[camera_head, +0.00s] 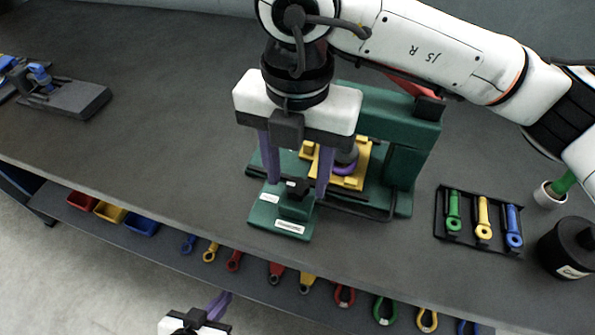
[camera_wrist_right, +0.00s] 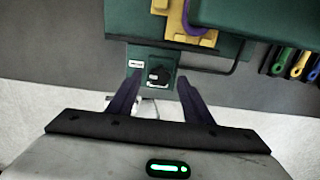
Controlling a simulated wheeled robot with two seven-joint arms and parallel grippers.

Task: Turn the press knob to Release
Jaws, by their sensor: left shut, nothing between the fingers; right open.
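The green press (camera_head: 405,130) stands on the bench, with a yellow fixture (camera_head: 350,181) and a purple ring in it. At its front is a small green control box (camera_head: 270,216) with white labels too small to read. The black knob (camera_head: 299,189) sits on this box; it also shows in the right wrist view (camera_wrist_right: 159,76). My right gripper (camera_head: 297,187) is open above the box, one purple finger on each side of the knob in view. Contact cannot be told. My left gripper (camera_head: 221,296) is shut and empty, low in front of the bench.
A black rack (camera_head: 446,236) with green, yellow and blue shackle-like parts lies right of the press, near a black pot (camera_head: 569,250). A lower shelf holds coloured bins (camera_head: 110,212) and several loops.

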